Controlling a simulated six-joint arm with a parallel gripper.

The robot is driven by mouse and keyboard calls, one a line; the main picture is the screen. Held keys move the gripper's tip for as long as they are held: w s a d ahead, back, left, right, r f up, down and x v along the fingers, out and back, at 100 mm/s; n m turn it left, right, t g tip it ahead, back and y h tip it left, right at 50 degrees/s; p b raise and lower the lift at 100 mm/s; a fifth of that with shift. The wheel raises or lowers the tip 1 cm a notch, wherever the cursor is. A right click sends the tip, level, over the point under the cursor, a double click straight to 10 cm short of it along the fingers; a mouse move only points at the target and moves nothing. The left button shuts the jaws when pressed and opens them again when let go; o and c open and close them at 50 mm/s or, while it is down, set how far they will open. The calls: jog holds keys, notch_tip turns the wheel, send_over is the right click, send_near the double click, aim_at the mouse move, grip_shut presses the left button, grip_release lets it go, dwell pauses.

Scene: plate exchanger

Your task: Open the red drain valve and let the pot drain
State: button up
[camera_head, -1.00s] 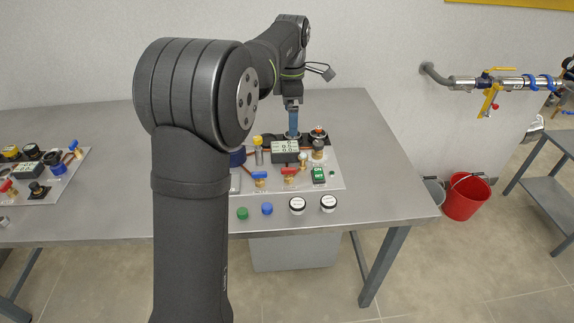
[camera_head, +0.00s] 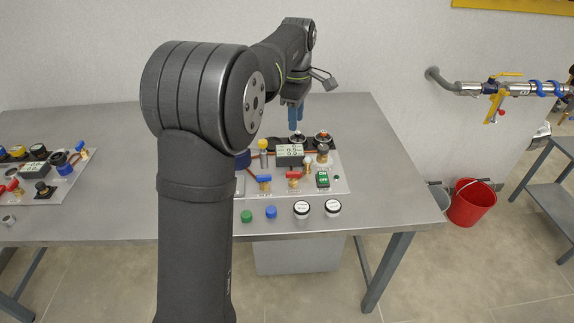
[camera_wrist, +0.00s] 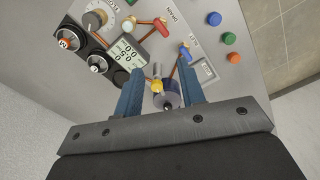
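The red valve handle (camera_head: 293,174) is near the front of the panel, right of a blue handle (camera_head: 265,178). In the wrist view the red handle (camera_wrist: 160,26) lies beside the word DRAIN, at the top of the picture. My gripper (camera_head: 296,128) is above the back of the panel, behind the red valve and apart from it. In the wrist view my gripper (camera_wrist: 157,82) has its two blue fingers spread, with nothing held. A round, dark blue-grey vessel (camera_wrist: 170,98), possibly the pot, shows between them. In the head view my arm partly hides it.
A display box (camera_head: 289,152), a yellow-topped fitting (camera_head: 263,146), black round knobs and a green switch (camera_head: 322,180) crowd the panel. Loose caps lie along the table's front, including a blue one (camera_head: 271,212). A red bucket (camera_head: 470,203) stands on the floor at right.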

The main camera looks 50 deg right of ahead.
aim_at(293, 172)
notch_tip(293, 172, down, 19)
jog(key=m, duration=3.1)
jog(key=shift+w+a+r, duration=0.15)
grip_shut()
